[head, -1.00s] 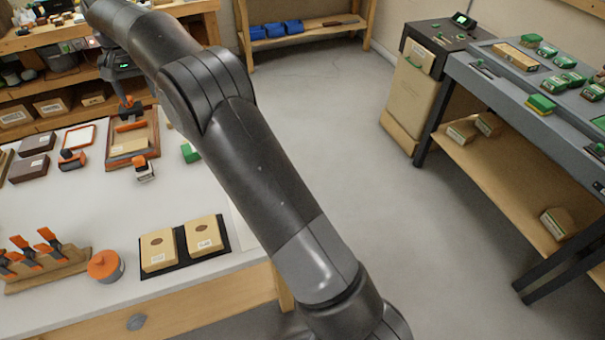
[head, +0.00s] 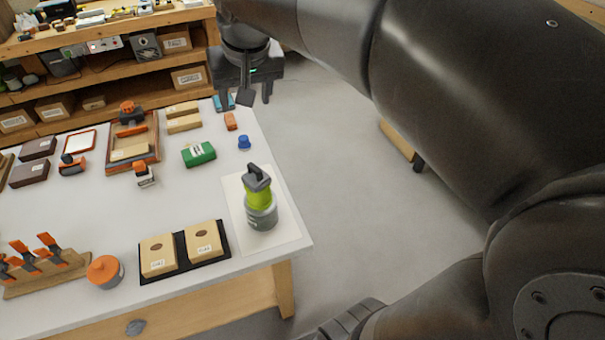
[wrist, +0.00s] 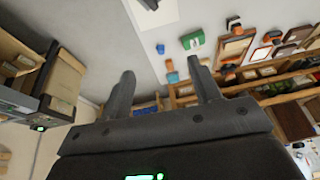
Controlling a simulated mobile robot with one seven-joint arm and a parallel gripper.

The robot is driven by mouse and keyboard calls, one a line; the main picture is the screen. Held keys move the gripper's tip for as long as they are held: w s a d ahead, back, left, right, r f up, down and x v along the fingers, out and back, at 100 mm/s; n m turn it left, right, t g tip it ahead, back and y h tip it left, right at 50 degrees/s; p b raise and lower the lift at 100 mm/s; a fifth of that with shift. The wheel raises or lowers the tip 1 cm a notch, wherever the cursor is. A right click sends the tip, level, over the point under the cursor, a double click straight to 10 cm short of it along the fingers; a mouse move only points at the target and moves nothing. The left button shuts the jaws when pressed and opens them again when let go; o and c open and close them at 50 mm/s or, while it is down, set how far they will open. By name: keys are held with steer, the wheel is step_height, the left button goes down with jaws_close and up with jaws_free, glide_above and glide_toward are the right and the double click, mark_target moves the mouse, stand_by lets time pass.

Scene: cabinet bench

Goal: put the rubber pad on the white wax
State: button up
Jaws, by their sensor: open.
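My gripper (head: 246,96) hangs open and empty near the table's far right corner. In the wrist view its two fingers (wrist: 162,84) are wide apart with nothing between them. I cannot tell for certain which thing is the rubber pad or the white wax. Near the gripper lie a small orange block (head: 230,121), a flat blue piece (head: 217,103) and a small blue knob-like thing (head: 244,142). A green box with a white label (head: 198,154) lies nearer the table's middle. It also shows in the wrist view (wrist: 192,41).
A lime-and-grey tool (head: 259,196) stands on a white sheet (head: 290,228) at the right edge. Two tan boxes sit on a black tray (head: 183,251). Tan blocks (head: 184,123) and a wooden frame (head: 153,159) lie farther back. Shelves (head: 140,85) stand behind. The table's middle has free room.

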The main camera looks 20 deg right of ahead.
steer(key=s+d+f, duration=0.2)
steer(key=s+f, duration=0.2)
steer(key=s, duration=0.4)
steer(key=s+d+f+t, duration=0.1)
steer(key=s+d+f, duration=0.2)
steer(key=s, duration=0.5)
steer(key=shift+f+h, duration=0.3)
steer(key=shift+f, duration=0.6)
